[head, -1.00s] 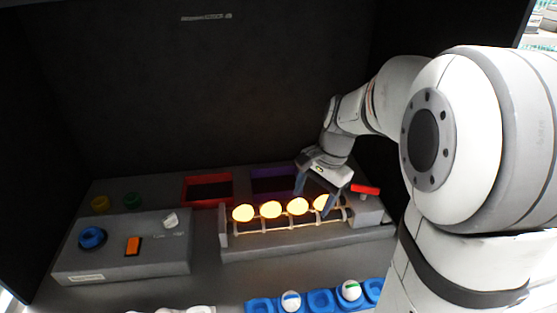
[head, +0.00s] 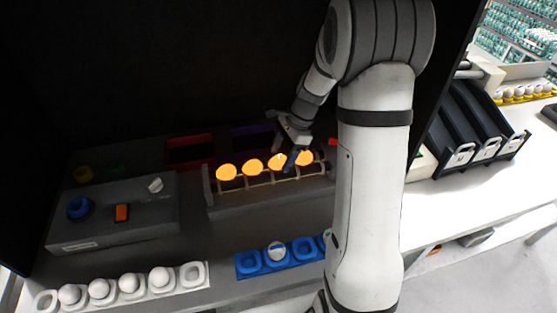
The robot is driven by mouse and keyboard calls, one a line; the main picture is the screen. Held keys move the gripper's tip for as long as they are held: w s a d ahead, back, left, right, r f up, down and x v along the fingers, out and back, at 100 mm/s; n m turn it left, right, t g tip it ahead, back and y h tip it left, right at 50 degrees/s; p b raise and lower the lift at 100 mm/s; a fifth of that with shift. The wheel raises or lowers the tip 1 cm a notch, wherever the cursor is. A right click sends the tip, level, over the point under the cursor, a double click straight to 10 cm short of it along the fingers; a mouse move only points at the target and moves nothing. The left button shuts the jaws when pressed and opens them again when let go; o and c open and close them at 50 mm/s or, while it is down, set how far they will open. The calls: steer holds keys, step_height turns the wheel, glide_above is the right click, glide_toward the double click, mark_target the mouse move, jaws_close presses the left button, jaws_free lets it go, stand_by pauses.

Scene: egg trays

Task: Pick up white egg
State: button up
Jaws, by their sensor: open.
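Several glowing orange eggs (head: 226,173) sit in a row on a lit rack (head: 270,183) in the head view. Their own shell colour cannot be told under the glow. My gripper (head: 284,158) is open and over the right part of this row, its fingers close to the third egg (head: 279,163) from the left. Whether they touch it cannot be told. Several white eggs (head: 129,283) stand in a white tray (head: 192,275) at the lower left, away from my gripper. One white egg with a blue mark (head: 277,251) sits in a blue tray (head: 247,265).
A grey control box (head: 120,240) with a blue knob (head: 79,208) and orange switch (head: 122,212) stands left. Red (head: 190,136) and purple (head: 250,131) framed openings lie behind the rack. My arm hides the blue tray's right part. Black sloped chutes (head: 475,125) stand right.

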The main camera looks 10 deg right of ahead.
mark_target(281, 157)
steer(key=shift+a+f, duration=0.25)
steer(key=shift+f, duration=0.35)
steer(key=shift+c, duration=0.5)
steer(key=c, duration=0.6)
step_height(281, 157, up, 10)
steer(key=shift+r+b, duration=0.1)
steer(key=shift+b, duration=0.35)
